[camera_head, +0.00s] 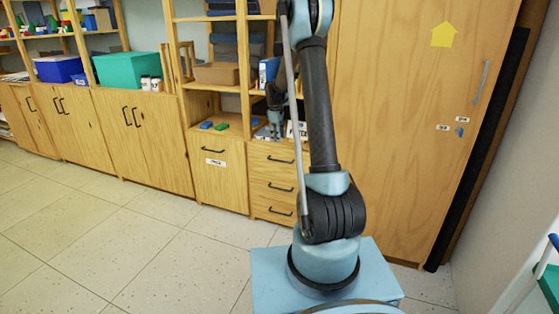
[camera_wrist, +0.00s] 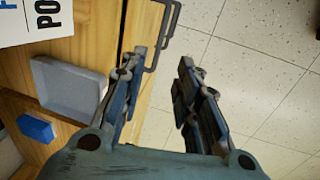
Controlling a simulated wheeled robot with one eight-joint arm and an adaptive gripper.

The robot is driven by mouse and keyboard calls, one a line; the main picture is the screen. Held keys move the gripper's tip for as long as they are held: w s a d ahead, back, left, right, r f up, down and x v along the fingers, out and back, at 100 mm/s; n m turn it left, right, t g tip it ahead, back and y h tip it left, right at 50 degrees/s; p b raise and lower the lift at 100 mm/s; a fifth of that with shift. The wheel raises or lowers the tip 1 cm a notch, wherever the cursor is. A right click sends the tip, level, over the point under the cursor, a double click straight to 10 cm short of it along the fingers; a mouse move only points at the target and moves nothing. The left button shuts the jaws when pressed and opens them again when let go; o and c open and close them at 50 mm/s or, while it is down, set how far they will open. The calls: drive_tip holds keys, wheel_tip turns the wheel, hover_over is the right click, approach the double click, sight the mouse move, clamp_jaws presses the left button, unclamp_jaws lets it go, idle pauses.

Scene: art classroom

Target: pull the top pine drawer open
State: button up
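The top pine drawer (camera_head: 264,153) is in the right part of the low cabinet in the head view, with a dark bar handle (camera_head: 280,160). It looks shut. My gripper (camera_head: 276,133) points down just above that handle, at the cabinet's front edge. In the wrist view my gripper (camera_wrist: 158,70) is open and empty. The handle (camera_wrist: 163,38) shows beside and beyond the left finger's tip, on the side facing the gap. The right finger is over the floor. I cannot tell whether a finger touches the handle.
Two more drawers (camera_head: 276,187) with handles lie below. A grey tray (camera_wrist: 70,88), a blue block (camera_wrist: 36,127) and a printed sign (camera_wrist: 35,20) are on the wooden surface beside my gripper. A tall wooden cabinet (camera_head: 405,120) stands right. The floor (camera_head: 150,245) in front is clear.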

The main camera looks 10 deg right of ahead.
approach(280, 157)
drive_tip(key=f, duration=0.2)
drive_tip(key=s+f, duration=0.1)
drive_tip(key=f, duration=0.2)
drive_tip(key=s+f, duration=0.1)
drive_tip(key=f, duration=0.1)
drive_tip(key=shift+s+d+f, duration=0.1)
drive_tip(key=shift+s+f, duration=0.1)
drive_tip(key=shift+f, duration=0.15)
clamp_jaws()
